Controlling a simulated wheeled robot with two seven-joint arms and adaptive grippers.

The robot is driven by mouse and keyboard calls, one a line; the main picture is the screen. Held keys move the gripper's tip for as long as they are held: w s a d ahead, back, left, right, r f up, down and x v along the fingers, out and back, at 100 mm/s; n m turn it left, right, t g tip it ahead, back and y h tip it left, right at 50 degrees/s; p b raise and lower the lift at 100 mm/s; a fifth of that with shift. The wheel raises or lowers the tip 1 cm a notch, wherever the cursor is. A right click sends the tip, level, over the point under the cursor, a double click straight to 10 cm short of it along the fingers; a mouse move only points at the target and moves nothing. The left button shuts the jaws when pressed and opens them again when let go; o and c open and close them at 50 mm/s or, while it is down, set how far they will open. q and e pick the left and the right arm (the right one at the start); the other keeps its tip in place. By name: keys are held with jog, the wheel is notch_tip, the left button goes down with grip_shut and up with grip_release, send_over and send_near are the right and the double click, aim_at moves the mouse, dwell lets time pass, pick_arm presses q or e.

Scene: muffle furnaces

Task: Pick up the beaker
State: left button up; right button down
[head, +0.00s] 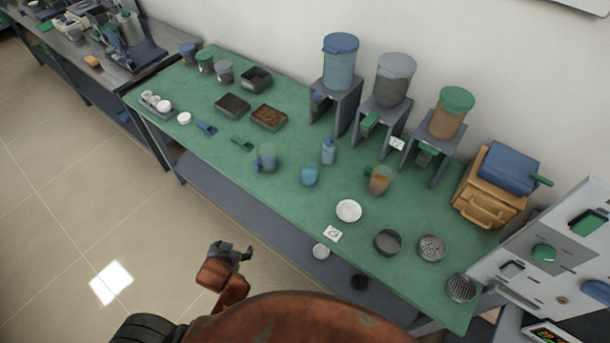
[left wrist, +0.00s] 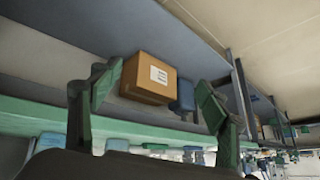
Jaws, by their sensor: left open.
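Several vessels that could be the beaker stand on the green table (head: 225,145). A clear jug with bluish contents (head: 267,157) is near the middle, a small blue cup (head: 309,176) is right of it, and a clear handled beaker with orange contents (head: 379,181) is farther right. I cannot tell which one the task means. My left gripper (head: 236,252) is off the table's front edge, low and apart from all of them. In the left wrist view its fingers (left wrist: 152,112) are spread and empty. My right gripper is not in view.
A blue bottle (head: 328,151), a white dish (head: 348,211) and sieves (head: 432,248) stand near the vessels. Hoppers on stands (head: 395,80) line the back. A cardboard box (left wrist: 150,78) shows beyond the fingers in the left wrist view. Floor at left is clear.

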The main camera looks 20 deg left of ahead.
aim_at(304, 176)
pick_arm(q)
jog(key=w+d+r+t, duration=0.2)
jog(key=w+d+r, duration=0.1)
jog(key=w, duration=0.4)
jog(key=w+d+r+m+t+h, duration=0.1)
jog(key=w+d+r+t, duration=0.2)
jog(key=w, duration=0.4)
jog(key=w+d+r+t+h, duration=0.1)
jog(key=w+d+r+t, duration=0.1)
jog(key=w, duration=0.4)
jog(key=shift+w+d+r+t, duration=0.2)
jog(key=shift+d+r, duration=0.05)
jog(key=shift+d, duration=0.2)
jog(key=shift+w+d+r+t, duration=0.2)
jog(key=shift+d, duration=0.2)
jog(key=w+d+h, duration=0.1)
jog(key=d, duration=0.1)
jog(key=w+d+r+m+h, duration=0.1)
jog(key=d, duration=0.1)
jog(key=w+d+m+t, duration=0.1)
jog(key=shift+w+d+r+h, duration=0.1)
jog(key=shift+d+r+h, duration=0.3)
jog(key=x, duration=0.7)
jog(key=shift+w+d+r+b, duration=0.1)
jog(key=shift+w+d+b, duration=0.05)
jog(key=shift+w+b, duration=0.2)
jog(key=c, duration=1.8)
jog(key=shift+r, duration=0.15)
